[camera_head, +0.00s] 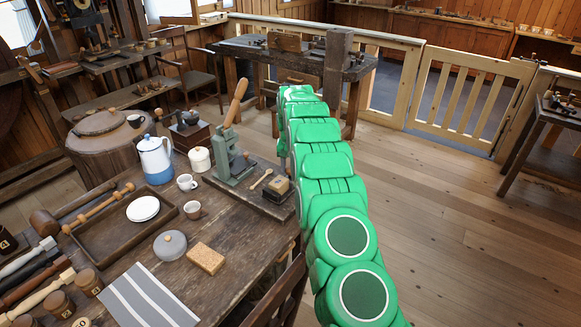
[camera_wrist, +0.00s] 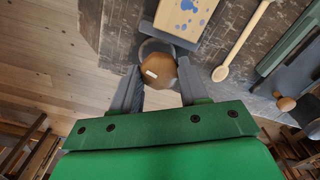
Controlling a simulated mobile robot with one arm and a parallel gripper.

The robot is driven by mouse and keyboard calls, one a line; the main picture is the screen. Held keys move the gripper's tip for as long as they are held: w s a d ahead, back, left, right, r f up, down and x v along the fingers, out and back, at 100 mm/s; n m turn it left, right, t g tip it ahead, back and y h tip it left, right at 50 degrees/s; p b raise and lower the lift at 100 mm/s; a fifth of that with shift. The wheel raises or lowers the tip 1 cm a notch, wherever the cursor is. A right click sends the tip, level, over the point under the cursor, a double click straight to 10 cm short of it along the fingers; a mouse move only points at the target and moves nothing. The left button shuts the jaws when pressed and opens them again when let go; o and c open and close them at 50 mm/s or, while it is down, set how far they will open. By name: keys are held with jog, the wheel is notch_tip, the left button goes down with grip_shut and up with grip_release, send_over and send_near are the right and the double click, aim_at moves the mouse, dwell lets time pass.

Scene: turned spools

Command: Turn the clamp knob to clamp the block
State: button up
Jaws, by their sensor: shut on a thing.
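In the wrist view, my gripper (camera_wrist: 158,78) is shut on a round wooden clamp knob (camera_wrist: 160,66) with a small pale mark on its face. One finger is on each side of the knob. Just beyond the knob is a dark grey clamp part (camera_wrist: 168,37), close to the near edge of the block. The block (camera_wrist: 185,14) is pale wood with blue spots, and part of it is cut off by the picture's top edge. I cannot tell whether the block is pressed tight. In the head view, the block (camera_head: 279,186) sits at the table's right side. My arm hides the knob and gripper there.
A wooden spoon (camera_wrist: 236,46) lies beside the clamp. A green press (camera_head: 230,158) with a wooden lever stands left of the block in the head view. The wooden table (camera_head: 240,240) also holds a blue-and-white pot (camera_head: 156,160), cups and a sponge (camera_head: 206,258). The floor to the right is open.

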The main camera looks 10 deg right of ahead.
aim_at(290, 168)
jog(key=shift+m, duration=1.1)
jog(key=o, duration=0.8)
jog(key=shift+c, duration=0.2)
jog(key=shift+r, duration=0.15)
notch_tip(290, 168, up, 8)
jog(key=shift+f, duration=0.25)
